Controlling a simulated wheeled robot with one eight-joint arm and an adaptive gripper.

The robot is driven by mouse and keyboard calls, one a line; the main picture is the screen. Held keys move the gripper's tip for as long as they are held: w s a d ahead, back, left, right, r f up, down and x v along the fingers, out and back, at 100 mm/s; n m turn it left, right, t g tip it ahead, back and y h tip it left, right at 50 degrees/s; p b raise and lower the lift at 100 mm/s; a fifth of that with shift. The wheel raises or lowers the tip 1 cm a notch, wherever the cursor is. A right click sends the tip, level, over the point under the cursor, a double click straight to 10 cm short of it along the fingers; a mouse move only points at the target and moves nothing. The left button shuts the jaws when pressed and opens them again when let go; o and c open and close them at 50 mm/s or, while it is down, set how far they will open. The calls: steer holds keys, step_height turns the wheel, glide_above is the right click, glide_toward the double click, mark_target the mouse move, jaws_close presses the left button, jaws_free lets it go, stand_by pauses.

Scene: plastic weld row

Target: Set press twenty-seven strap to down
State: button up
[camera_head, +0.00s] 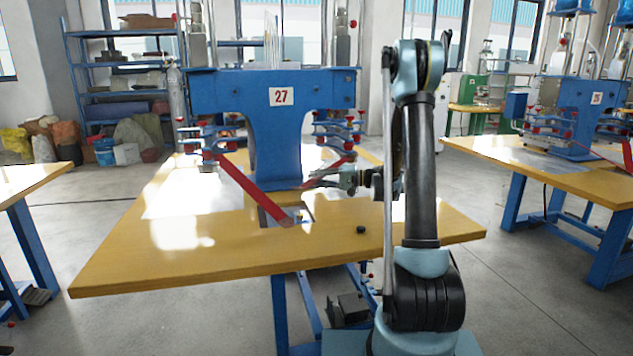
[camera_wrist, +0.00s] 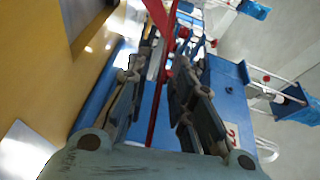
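Press twenty-seven is the blue frame (camera_head: 215,92) with a white "27" plate (camera_head: 281,96), standing on a yellow table (camera_head: 115,262). A long red strap (camera_head: 240,183) slants from its left clamp down to the right, near the tabletop. A shorter red strap (camera_head: 343,161) slants under the right clamps, beside my gripper (camera_head: 312,179). In the wrist view, my gripper (camera_wrist: 163,58) has its fingers apart, with a red strap (camera_wrist: 157,105) running lengthwise between them. I see gaps on both sides of this strap. Which of the two straps it is, I cannot tell for certain.
Red-knobbed clamps (camera_head: 338,128) crowd the press's right side, close above my gripper. A small black knob (camera_head: 361,230) sits on the table's front right. Another press (camera_head: 585,108) and its table stand at right. The table's front left is clear.

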jaws_close()
steer(key=shift+w+d+f+n+h, duration=0.15)
steer(key=shift+f+n+h, duration=0.15)
steer(key=shift+f, duration=0.55)
steer(key=shift+w+d+f+n+h, duration=0.15)
steer(key=shift+f+n, duration=0.2)
steer(key=shift+f, duration=0.5)
steer(key=shift+w+f+n+h, duration=0.1)
steer(key=shift+f+n+h, duration=0.2)
steer(key=shift+f, duration=0.55)
steer(key=shift+o, duration=1.4)
jaws_free()
steer(key=v, duration=1.2)
steer(key=shift+f, duration=0.2)
